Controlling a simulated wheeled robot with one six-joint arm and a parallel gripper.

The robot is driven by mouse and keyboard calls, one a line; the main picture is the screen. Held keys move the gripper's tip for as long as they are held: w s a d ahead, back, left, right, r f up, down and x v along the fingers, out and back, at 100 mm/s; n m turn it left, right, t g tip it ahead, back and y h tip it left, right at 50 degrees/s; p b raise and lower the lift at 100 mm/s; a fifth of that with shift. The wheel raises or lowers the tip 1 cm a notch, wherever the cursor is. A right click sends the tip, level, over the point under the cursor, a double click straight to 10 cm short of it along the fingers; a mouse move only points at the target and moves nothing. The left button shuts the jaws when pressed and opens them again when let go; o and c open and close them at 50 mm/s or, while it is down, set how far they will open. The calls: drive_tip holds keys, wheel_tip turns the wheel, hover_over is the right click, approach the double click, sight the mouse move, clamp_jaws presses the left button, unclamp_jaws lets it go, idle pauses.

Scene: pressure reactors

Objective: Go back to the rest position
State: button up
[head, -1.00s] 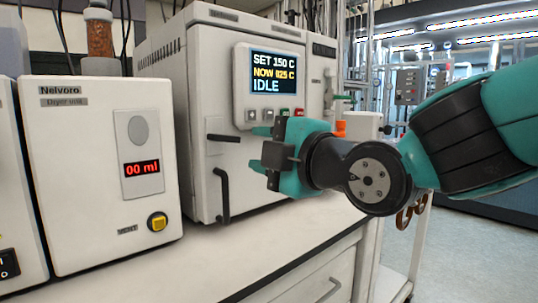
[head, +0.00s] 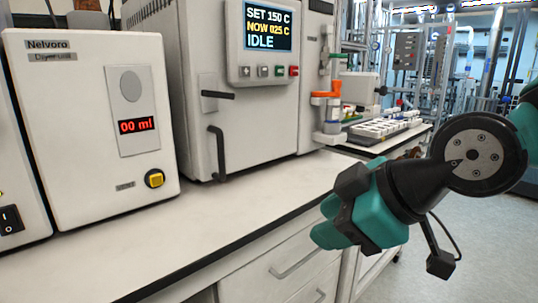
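My gripper (head: 326,222) is at the lower right of the head view, in front of the bench's front edge and drawers. Its teal fingers point left and slightly down. No object shows at its tips, but the angle hides whether the fingers are apart. My arm runs from it up to the right edge. The oven-like reactor unit (head: 250,120) stands on the bench to the left and behind. Its display (head: 268,28) reads SET 150 C, NOW 025 C, IDLE, and its door is shut. My gripper is clear of it.
The white Nelvoro dryer unit (head: 92,150), reading 00 ml, stands at the left. The bench top (head: 215,215) before both units is clear. Drawers (head: 285,268) lie below the edge. A tray of white items (head: 385,128) is at the back right. Open floor (head: 495,240) is at the right.

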drive_tip(key=s+d+f+m+g+h, duration=0.2)
drive_tip(key=s+d+f+m+g, duration=0.15)
drive_tip(key=s, duration=0.25)
drive_tip(key=s+d+f+m+g+h, duration=0.1)
drive_tip(key=s+d+f+m+g, duration=0.1)
drive_tip(key=s+d+m+g, duration=0.3)
wheel_tip(320, 180, up, 22)
drive_tip(key=a+n+t+p, duration=0.1)
drive_tip(key=t+p, duration=0.1)
drive_tip(key=p, duration=2)
drive_tip(key=shift+s+a+f, duration=0.2)
drive_tip(key=shift+a+f, duration=0.05)
drive_tip(key=shift+a, duration=0.15)
drive_tip(key=shift+o, duration=0.2)
drive_tip(key=shift+t, duration=0.25)
